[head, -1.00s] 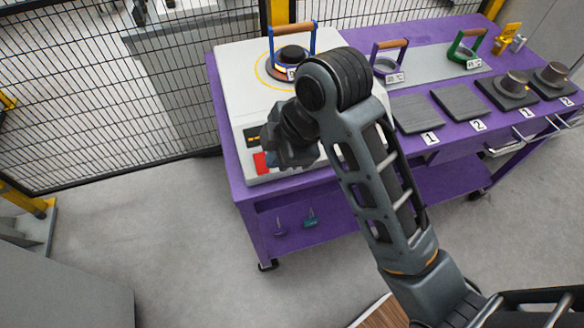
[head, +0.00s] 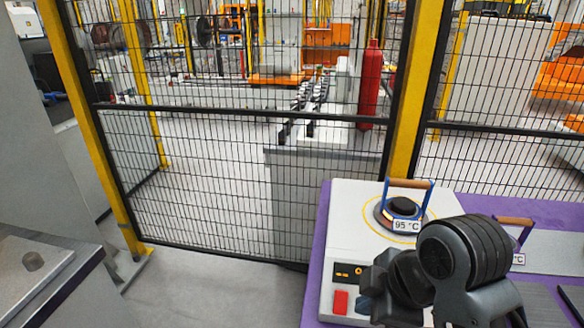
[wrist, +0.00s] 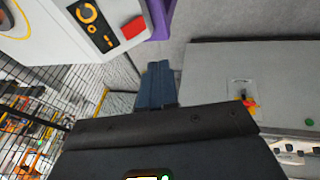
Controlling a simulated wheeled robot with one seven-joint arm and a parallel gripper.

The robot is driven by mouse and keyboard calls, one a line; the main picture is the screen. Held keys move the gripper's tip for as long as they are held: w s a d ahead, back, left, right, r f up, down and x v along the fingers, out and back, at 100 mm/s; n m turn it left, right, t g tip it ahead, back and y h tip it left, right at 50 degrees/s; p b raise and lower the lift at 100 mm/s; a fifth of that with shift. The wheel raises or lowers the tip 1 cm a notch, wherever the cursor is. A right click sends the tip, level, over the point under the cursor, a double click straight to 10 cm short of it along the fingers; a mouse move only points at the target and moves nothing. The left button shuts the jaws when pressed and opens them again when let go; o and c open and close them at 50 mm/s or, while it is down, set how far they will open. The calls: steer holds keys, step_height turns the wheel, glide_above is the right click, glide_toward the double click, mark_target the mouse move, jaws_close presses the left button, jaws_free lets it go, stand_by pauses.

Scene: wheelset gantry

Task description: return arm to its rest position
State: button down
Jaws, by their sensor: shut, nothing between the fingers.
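My gripper (wrist: 158,88) shows in the wrist view with its two blue-grey fingers together and nothing between them. In the head view my arm is at the lower right, bent, with its dark joint in front of the white heater unit (head: 345,235). My gripper's fingertips cannot be made out clearly there. The heater unit also shows at the top left of the wrist view (wrist: 60,40), apart from the fingers. A blue ring with a wooden handle (head: 408,184) and a 95 °C label sits on the heater.
The heater stands on a purple table (head: 312,285). A black mesh fence (head: 190,190) with yellow posts runs behind it. A grey cabinet (wrist: 225,65) with a red and yellow switch shows in the wrist view. Grey floor left of the table is clear.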

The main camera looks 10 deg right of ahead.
steer(key=s+f+m+t, duration=0.5)
steer(key=s+f+m, duration=0.45)
steer(key=s, duration=0.45)
steer(key=s+d+r+m+t+h, duration=0.1)
steer(key=s+d+r+m+t, duration=0.1)
steer(key=s+r, duration=0.3)
steer(key=s+d+r+m+t+h+b, duration=0.1)
steer(key=s+d+r+m+t, duration=0.1)
steer(key=s, duration=1)
step_height(320, 180, up, 3)
steer(key=shift+s+d+f+t, duration=0.1)
steer(key=shift+s+d+t, duration=0.25)
steer(key=shift+t, duration=0.55)
